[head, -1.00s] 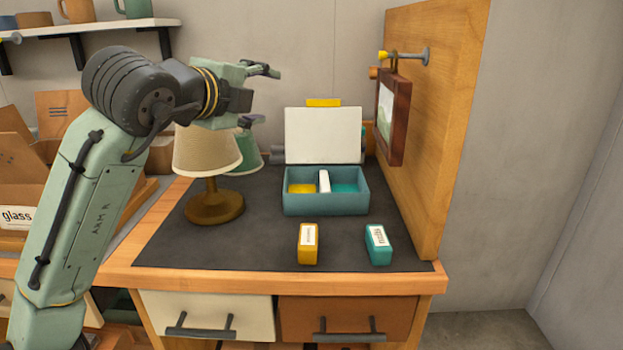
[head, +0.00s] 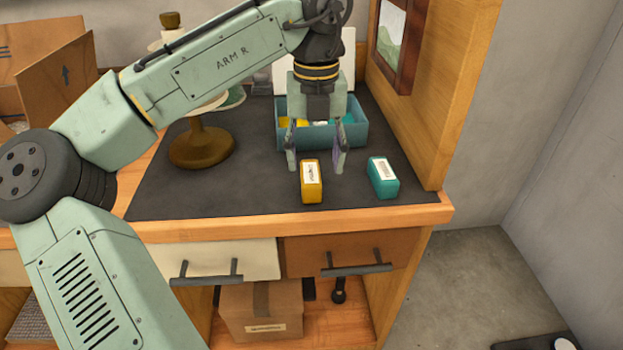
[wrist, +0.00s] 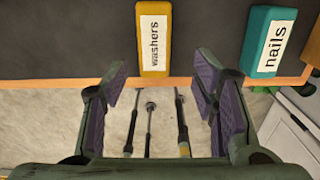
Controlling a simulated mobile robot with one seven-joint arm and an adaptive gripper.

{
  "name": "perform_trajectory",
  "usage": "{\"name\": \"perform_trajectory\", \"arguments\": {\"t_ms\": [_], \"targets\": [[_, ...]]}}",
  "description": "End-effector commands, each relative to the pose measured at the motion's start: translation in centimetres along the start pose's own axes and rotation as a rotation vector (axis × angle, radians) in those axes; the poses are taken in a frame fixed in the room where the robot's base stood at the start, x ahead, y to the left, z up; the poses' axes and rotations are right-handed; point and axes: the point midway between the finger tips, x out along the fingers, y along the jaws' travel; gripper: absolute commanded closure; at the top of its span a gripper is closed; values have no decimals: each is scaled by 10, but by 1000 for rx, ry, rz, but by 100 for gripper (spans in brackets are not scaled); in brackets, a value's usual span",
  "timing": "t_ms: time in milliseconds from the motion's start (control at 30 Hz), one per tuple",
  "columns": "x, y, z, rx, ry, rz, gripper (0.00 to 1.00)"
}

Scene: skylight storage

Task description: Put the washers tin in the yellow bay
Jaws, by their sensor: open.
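The washers tin (head: 311,183) is a yellow block with a white label, standing on the dark mat near the table's front edge. In the wrist view the yellow tin (wrist: 154,40) lies ahead of the fingers, with its label partly reading "shers". My gripper (head: 315,165) points down, open and empty, behind and above the tin; its fingers also show in the wrist view (wrist: 162,85). The teal divided box (head: 359,132) stands behind my gripper. Its yellow bay (head: 291,122) is on the left, partly hidden by my gripper.
A teal nails tin (head: 383,178) stands to the right of the yellow tin. A wooden panel (head: 440,100) with a picture frame (head: 401,40) bounds the right side. The mat's front left is clear.

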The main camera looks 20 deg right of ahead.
Motion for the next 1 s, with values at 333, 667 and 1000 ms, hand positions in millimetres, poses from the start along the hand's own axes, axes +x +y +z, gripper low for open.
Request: {"name": "perform_trajectory", "arguments": {"t_ms": [333,667,1000], "targets": [[39,8,0,-1,-1,3,47],[57,6,0,-1,-2,-1,47],[56,6,0,-1,-2,-2,65]]}}
